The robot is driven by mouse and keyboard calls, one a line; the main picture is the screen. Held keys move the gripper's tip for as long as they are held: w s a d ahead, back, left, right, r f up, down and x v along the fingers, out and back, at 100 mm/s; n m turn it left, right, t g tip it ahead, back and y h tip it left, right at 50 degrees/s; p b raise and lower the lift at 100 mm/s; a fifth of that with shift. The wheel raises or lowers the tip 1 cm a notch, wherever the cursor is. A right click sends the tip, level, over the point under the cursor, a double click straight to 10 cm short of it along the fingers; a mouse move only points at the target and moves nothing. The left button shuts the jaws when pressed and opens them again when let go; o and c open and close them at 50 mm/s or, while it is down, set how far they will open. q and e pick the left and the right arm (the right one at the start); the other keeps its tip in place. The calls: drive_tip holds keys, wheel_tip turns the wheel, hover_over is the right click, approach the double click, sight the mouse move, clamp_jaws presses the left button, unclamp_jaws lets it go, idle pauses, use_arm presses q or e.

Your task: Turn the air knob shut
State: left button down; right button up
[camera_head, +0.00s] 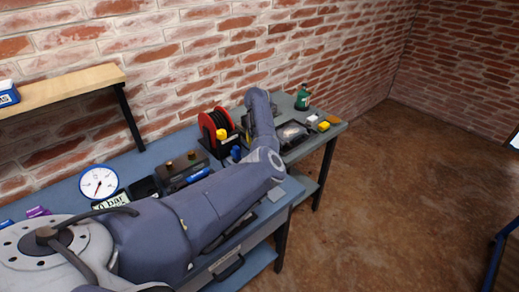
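No part is plainly the air knob. A small blue knob-like part (236,153) stands by the hose reel, and a dark box (182,168) on the bench carries two small brass-coloured fittings. I cannot tell whether either is the air knob. Neither gripper can be made out.
A red hose reel (217,131) stands on the blue-grey bench (150,150) against the brick wall. A green bottle (302,98) and small yellow block (323,127) are at the far end. A wooden shelf (62,88) hangs at left.

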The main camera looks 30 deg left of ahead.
use_arm(q)
drive_tip(key=shift+a, duration=0.2)
drive_tip(key=c, duration=1.2)
unclamp_jaws()
drive_tip(key=shift+c, duration=0.2)
drive_tip(key=o, duration=0.3)
drive_tip(key=shift+d, duration=0.1)
drive_tip(key=shift+o, duration=0.2)
drive_tip(key=shift+r, duration=0.1)
wheel_tip(320, 180, up, 12)
drive_tip(key=shift+s+a, duration=0.1)
drive_tip(key=shift+a, duration=0.1)
